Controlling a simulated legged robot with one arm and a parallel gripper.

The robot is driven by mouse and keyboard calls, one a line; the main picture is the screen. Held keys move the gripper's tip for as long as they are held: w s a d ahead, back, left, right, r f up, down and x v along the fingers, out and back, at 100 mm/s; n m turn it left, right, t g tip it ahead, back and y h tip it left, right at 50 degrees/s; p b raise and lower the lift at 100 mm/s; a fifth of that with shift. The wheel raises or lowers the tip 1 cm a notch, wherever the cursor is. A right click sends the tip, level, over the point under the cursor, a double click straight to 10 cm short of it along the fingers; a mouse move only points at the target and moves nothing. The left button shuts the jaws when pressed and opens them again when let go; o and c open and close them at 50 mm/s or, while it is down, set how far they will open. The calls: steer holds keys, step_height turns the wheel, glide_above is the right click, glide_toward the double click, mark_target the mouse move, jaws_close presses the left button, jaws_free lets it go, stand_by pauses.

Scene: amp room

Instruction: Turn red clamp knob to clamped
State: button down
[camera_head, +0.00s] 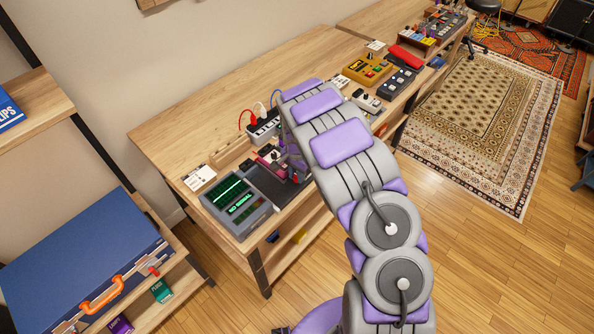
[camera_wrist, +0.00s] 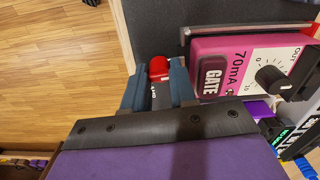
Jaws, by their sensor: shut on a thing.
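The red clamp knob (camera_wrist: 159,66) shows in the wrist view between the tips of my gripper (camera_wrist: 158,78). The two blue-grey fingers are shut on it, one at each side. Part of the knob is hidden between the fingers. A pink pedal marked GATE and 70mA (camera_wrist: 232,62) lies just right of the fingers, with a black dial on it.
A tester with a green NO SIGNAL screen (camera_head: 238,203) sits at the near end of the wooden bench (camera_head: 185,135). Several pedals, including a yellow one (camera_head: 367,68), stand further along. A blue case (camera_head: 85,262) is at left.

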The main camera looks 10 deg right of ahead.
mark_target(296, 175)
steer(key=shift+m, duration=0.6)
steer(key=c, duration=1.2)
jaws_free()
steer(key=shift+w, duration=0.1)
steer(key=shift+a, duration=0.1)
step_height(296, 175, up, 17)
steer(key=p, duration=0.3)
steer(key=shift+r, duration=0.15)
